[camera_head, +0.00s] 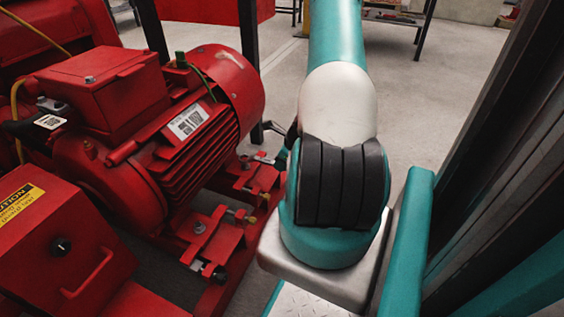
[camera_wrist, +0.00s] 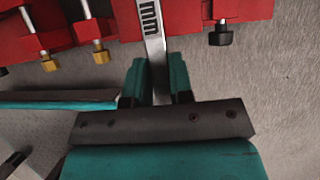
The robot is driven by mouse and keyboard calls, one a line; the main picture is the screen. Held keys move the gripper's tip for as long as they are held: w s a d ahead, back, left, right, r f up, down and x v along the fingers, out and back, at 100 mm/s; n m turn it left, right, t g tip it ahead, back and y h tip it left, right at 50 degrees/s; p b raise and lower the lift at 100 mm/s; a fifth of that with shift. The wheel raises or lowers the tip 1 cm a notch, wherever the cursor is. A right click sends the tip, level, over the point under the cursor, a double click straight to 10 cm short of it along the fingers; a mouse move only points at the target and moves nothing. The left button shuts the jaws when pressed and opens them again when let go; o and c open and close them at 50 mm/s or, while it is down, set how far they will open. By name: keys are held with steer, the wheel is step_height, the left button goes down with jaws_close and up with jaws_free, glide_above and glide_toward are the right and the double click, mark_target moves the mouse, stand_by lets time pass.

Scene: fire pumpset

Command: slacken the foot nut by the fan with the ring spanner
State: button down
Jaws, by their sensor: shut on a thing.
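The ring spanner (camera_wrist: 156,52) is a flat steel bar with dark markings in the wrist view. My gripper (camera_wrist: 156,82) has its two teal fingers shut on the bar. The spanner runs up over the red base, and its far end lies outside that view. In the head view my arm hides the gripper and most of the tool. The motor's rounded fan cover (camera_head: 236,85) is at its far right end. The foot by the fan (camera_head: 250,178) is below it, with a small bolt or nut on top. I cannot tell whether the ring is around the nut.
The red motor (camera_head: 165,125) and its base rail fill the left of the head view. A nearer foot (camera_head: 205,232) has its own bolt. Brass-coloured screws (camera_wrist: 100,52) and a black-headed one (camera_wrist: 221,36) stick out of the base.

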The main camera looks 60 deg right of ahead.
steer(key=shift+f+b, duration=0.75)
steer(key=shift+f, duration=0.6)
stand_by(0.3)
steer(key=w+d+n+y+p, duration=0.1)
steer(key=w+d+n+y, duration=0.1)
steer(key=d+n, duration=0.3)
steer(key=shift+w+d+n+g, duration=0.15)
steer(key=shift+d+n+g, duration=0.2)
steer(key=shift+d, duration=0.25)
steer(key=shift+s+a+p, duration=0.2)
steer(key=shift+a+p, duration=0.05)
steer(key=shift+p, duration=0.4)
steer(key=shift+r, duration=0.1)
stand_by(0.3)
step_height(320, 180, up, 5)
steer(key=p, duration=0.4)
steer(key=shift+p, duration=0.4)
